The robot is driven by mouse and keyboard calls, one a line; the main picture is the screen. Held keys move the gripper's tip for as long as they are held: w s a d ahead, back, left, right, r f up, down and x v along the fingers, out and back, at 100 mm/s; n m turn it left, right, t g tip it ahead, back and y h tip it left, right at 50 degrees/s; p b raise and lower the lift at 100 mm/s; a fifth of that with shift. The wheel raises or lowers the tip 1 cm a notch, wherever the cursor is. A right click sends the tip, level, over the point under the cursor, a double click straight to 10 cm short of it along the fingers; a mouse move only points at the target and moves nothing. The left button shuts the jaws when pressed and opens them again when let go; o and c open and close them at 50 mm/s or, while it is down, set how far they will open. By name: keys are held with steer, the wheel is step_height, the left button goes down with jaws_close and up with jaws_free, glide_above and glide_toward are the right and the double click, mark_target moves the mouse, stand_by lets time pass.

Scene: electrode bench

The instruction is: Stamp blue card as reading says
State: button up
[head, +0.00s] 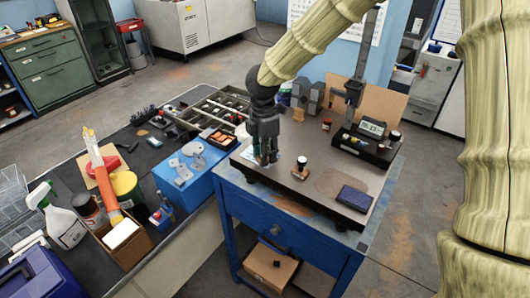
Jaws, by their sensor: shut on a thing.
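My gripper (265,158) points down at the left part of the dark plate (317,157). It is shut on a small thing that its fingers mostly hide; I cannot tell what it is. A pale bluish card or sheet (249,155) lies beside and partly behind the fingers; the gripper hides much of it. A wooden-handled stamp (302,164) stands upright to the right of my gripper. A dark blue pad (354,198) lies near the plate's right front. The gauge's display (372,127) shows digits, too small to read surely.
The tall gauge stand (354,90) rises at the back right. Grey blocks (307,96) stand at the back. A blue box (192,171) with grey pieces lies left of the plate. The plate's front middle is clear except for a brownish patch.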

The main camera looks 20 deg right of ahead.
stand_by(0.3)
steer(key=shift+r+p, duration=2.55)
steer(key=shift+r, duration=0.9)
